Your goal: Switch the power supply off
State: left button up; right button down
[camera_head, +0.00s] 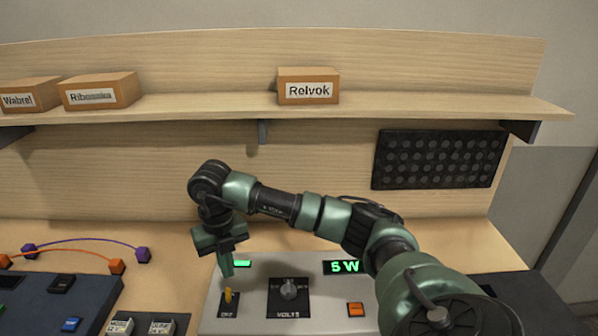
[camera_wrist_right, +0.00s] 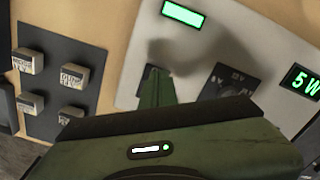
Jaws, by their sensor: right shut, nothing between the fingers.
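The power supply (camera_head: 215,314) is a light grey sloped console at the bottom middle of the head view. It has an orange-yellow toggle lever (camera_head: 228,296) on a dark plate at its left, a VOLTS dial (camera_head: 289,290), an orange square button (camera_head: 355,310), a lit green indicator (camera_head: 242,263) and a display (camera_head: 343,267) reading 5 W. My right gripper (camera_head: 227,270) is shut and empty, pointing down just above and behind the lever, apparently apart from it. In the wrist view, the shut fingers (camera_wrist_right: 156,88) hide the lever. My left gripper is out of view.
A dark blue panel (camera_head: 60,304) with orange and purple cables lies left, beside a plate of labelled square buttons (camera_head: 120,327). A wooden shelf (camera_head: 200,105) holding labelled boxes crosses behind. A dark perforated panel (camera_head: 440,160) hangs at right.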

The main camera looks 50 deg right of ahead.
aim_at(228, 288)
jog(key=shift+f, duration=0.1)
dwell(0.6)
jog(key=shift+f+b, duration=1.15)
jog(key=shift+f, duration=0.25)
jog(key=shift+s+a, duration=0.2)
jog(key=shift+s+a, duration=0.55)
jog(key=shift+a, duration=0.05)
notch_tip(228, 288, up, 7)
jog(key=p, duration=0.4)
jog(key=shift+w+d+p, duration=0.3)
jog(key=shift+p, duration=0.1)
dwell(0.6)
